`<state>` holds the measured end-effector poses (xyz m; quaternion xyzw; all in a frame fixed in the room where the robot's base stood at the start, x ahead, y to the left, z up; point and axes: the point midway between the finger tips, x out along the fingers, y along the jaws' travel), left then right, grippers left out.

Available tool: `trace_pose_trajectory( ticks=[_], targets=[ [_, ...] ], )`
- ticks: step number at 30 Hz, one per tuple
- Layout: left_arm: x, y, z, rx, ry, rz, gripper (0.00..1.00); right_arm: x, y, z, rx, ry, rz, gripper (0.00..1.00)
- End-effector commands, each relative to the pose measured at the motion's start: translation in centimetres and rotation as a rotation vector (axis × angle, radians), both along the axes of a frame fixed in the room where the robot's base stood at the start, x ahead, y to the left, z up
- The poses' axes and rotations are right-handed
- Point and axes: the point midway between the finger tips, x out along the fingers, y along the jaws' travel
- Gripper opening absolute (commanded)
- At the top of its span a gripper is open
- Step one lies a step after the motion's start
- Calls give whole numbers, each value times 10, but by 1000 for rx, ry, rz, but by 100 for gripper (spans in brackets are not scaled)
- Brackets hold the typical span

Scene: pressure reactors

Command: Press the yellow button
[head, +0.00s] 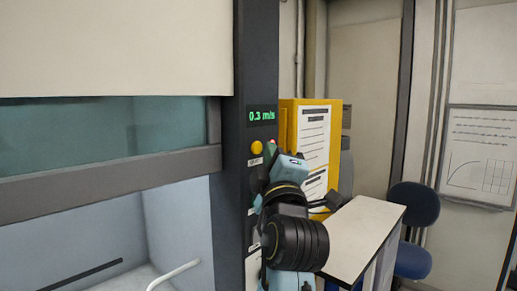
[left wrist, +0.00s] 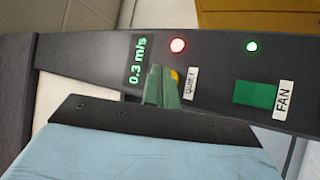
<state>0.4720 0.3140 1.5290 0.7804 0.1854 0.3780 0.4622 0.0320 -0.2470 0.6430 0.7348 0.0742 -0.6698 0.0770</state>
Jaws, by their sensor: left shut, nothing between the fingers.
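The yellow button (head: 257,147) is on the dark vertical panel of the fume hood, just below the green "0.3 m/s" display (head: 261,115). In the left wrist view only a small part of the yellow button (left wrist: 175,75) shows, beside the green fingertips, which hide the rest. My left gripper (head: 272,153) is shut and empty, at the panel just right of the button. Its closed fingers also show in the left wrist view (left wrist: 162,86). I cannot tell whether they touch the button. My right gripper is not in view.
The panel also has a red light (left wrist: 178,45), a green light (left wrist: 252,46) and a green FAN switch (left wrist: 255,94). A yellow cabinet (head: 318,115) stands behind my gripper. A white table (head: 365,230) and blue chair (head: 412,210) are at right.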

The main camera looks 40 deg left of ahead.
Motion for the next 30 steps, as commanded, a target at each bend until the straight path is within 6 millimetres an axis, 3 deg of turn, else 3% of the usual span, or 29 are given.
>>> trace_pose_trajectory(
  ticks=[30],
  targets=[
    [1, 7, -1, -1, 0, 0, 0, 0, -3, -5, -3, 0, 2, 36]
  ],
)
